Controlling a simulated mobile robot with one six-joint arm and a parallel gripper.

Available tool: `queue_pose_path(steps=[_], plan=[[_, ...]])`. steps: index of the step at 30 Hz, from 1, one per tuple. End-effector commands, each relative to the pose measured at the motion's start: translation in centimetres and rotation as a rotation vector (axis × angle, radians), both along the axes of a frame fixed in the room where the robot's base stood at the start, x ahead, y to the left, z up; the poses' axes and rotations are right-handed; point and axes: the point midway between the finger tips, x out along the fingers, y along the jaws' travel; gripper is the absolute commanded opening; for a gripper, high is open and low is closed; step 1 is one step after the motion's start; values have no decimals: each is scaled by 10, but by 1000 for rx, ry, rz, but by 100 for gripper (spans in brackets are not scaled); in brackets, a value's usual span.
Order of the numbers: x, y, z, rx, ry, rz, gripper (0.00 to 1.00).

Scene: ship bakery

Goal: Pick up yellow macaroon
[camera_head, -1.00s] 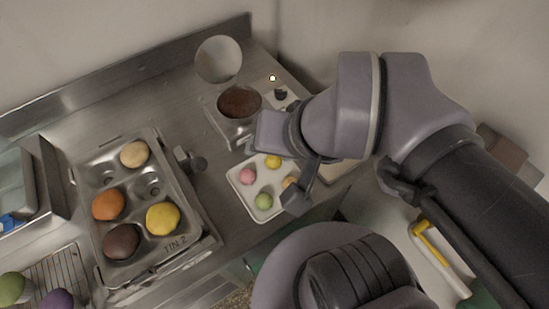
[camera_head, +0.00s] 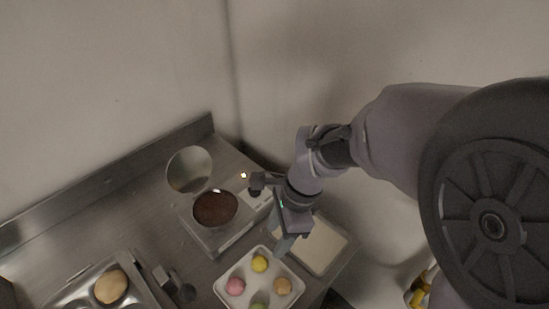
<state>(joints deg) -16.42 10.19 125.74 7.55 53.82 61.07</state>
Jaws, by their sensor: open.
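The yellow macaroon (camera_head: 260,264) sits in the far part of a small white tray (camera_head: 224,286) near the bottom of the head view. A pink macaroon (camera_head: 235,286), an orange-tan macaroon (camera_head: 283,286) and a green one (camera_head: 259,306), cut by the frame edge, share the tray. My gripper (camera_head: 281,243) is open and points down just above and to the right of the yellow macaroon, near the tray's far right edge. It seems apart from the macaroon. No macaroon is seen between its fingers.
A muffin tin with a tan bun (camera_head: 111,286) is at lower left. A round mirror-like disc (camera_head: 189,169) lies near the back ledge.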

Motion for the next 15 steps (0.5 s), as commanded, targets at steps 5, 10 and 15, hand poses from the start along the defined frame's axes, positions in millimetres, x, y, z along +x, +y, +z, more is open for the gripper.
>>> queue_pose_path(steps=[5,10,15], plan=[[-4,13,-54,-1,1,2,51],[-5,18,-70,0,-1,2,51],[-6,29,-93,0,-1,3,51]])
